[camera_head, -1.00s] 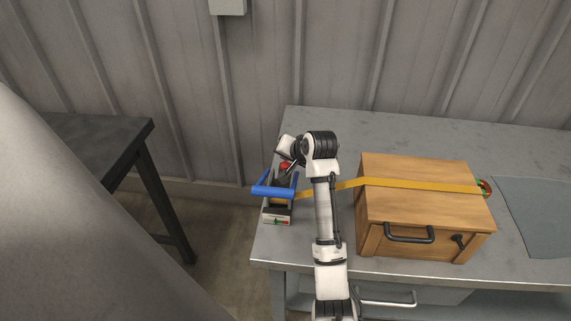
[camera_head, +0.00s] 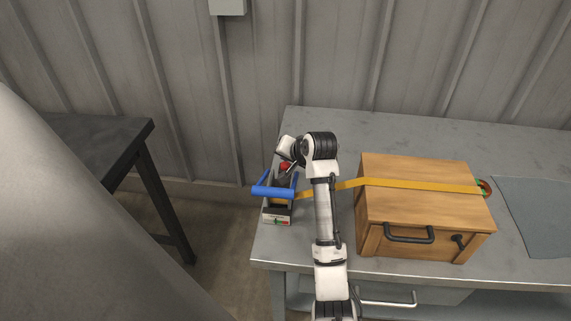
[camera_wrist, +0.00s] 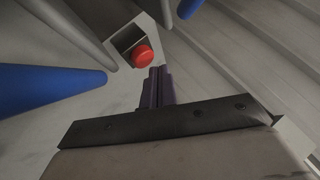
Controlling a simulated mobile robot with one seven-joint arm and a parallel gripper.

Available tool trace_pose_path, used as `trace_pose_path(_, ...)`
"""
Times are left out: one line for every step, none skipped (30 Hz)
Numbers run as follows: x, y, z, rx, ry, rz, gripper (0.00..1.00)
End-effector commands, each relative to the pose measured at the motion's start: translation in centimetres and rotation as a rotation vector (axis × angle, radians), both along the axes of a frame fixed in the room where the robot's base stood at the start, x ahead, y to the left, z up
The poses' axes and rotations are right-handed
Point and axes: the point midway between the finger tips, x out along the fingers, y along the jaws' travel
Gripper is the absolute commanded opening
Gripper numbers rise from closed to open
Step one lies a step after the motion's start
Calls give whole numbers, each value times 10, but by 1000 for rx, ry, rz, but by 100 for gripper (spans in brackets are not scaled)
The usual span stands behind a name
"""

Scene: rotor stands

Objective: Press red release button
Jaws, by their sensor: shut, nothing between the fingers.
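The red release button (camera_wrist: 143,55) is a round red cap set in a grey square housing (camera_wrist: 125,38) in the wrist view. In the head view the red button (camera_head: 285,166) shows small beside my wrist, on the ratchet device with the blue handle (camera_head: 273,191). My gripper (camera_wrist: 158,72) is shut and empty. In the wrist view its fingertips appear just below the button, close to it; I cannot tell whether they touch. In the head view the fingertips are mostly hidden by my wrist.
A yellow strap (camera_head: 420,185) runs from the device over a wooden crate (camera_head: 400,208) on the grey workbench (camera_head: 330,118). The blue handle also shows at the left in the wrist view (camera_wrist: 45,88). A dark table (camera_head: 95,140) stands at the left.

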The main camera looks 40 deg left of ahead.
Motion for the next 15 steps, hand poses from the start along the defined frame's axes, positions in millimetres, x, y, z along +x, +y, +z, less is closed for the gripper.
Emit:
trace_pose_path(0, 0, -2, 0, 1, 0, 0)
trace_pose_path(0, 0, -3, 0, 1, 0, 0)
trace_pose_path(0, 0, -4, 0, 1, 0, 0)
trace_pose_path(0, 0, -5, 0, 0, 0, 0)
trace_pose_path(0, 0, -6, 0, 0, 0, 0)
trace_pose_path(0, 0, -6, 0, 0, 0, 0)
trace_pose_path(0, 0, -6, 0, 0, 0, 0)
trace_pose_path(0, 0, -7, 0, 0, 0, 0)
trace_pose_path(0, 0, -7, 0, 0, 0, 0)
trace_pose_path(0, 0, -7, 0, 0, 0, 0)
trace_pose_path(0, 0, -7, 0, 0, 0, 0)
trace_pose_path(0, 0, -7, 0, 0, 0, 0)
trace_pose_path(0, 0, -7, 0, 0, 0, 0)
trace_pose_path(0, 0, -7, 0, 0, 0, 0)
trace_pose_path(0, 0, -7, 0, 0, 0, 0)
